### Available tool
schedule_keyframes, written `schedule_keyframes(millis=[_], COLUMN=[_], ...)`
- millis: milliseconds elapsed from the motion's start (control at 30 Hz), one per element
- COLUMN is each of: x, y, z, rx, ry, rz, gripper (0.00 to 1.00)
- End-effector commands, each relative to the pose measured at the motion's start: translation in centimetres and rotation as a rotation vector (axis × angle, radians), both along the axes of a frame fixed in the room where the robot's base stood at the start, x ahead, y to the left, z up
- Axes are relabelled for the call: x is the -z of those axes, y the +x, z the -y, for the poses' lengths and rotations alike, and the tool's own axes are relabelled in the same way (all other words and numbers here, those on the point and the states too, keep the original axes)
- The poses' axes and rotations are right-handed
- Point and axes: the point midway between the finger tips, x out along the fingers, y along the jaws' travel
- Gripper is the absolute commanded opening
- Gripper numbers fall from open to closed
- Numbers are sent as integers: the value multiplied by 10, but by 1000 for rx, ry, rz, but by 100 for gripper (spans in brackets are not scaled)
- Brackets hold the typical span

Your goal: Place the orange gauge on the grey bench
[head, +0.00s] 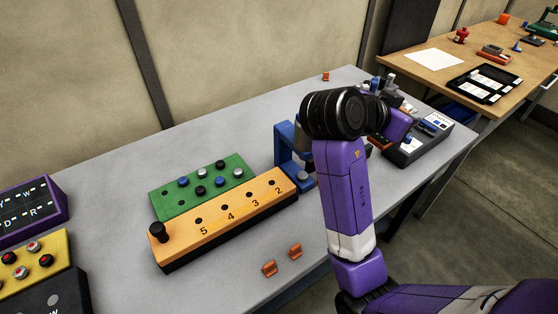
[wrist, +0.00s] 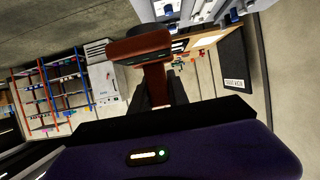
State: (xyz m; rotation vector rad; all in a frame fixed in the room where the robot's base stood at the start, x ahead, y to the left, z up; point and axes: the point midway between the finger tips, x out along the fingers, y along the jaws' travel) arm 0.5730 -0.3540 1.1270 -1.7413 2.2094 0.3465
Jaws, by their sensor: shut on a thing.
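In the wrist view a dark orange-red, T-shaped piece (wrist: 154,72), which looks like the orange gauge, is held between the two dark fingers of my gripper (wrist: 158,96). Its wide bar extends beyond the fingertips. In the head view my arm hides most of the gripper, and I cannot clearly make out the held piece. The grey bench (head: 110,203) runs across the head view, with my arm over its right part. I cannot tell how high the piece is above it.
On the bench are an orange numbered block (head: 220,222), a green peg block (head: 178,207), a blue bracket (head: 284,150) and small orange clips (head: 295,250). A grey device (head: 420,142) stands at the right end. A wooden table (head: 425,72) is beyond. The bench's back left is clear.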

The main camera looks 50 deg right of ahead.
Motion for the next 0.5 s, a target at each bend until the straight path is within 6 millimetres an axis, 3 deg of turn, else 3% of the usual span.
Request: schedule_keyframes(millis=[233, 500], x=[7, 64], y=[0, -1], z=[0, 0], rx=[1, 0], ry=[-1, 2], rz=[-2, -7], gripper=[0, 0])
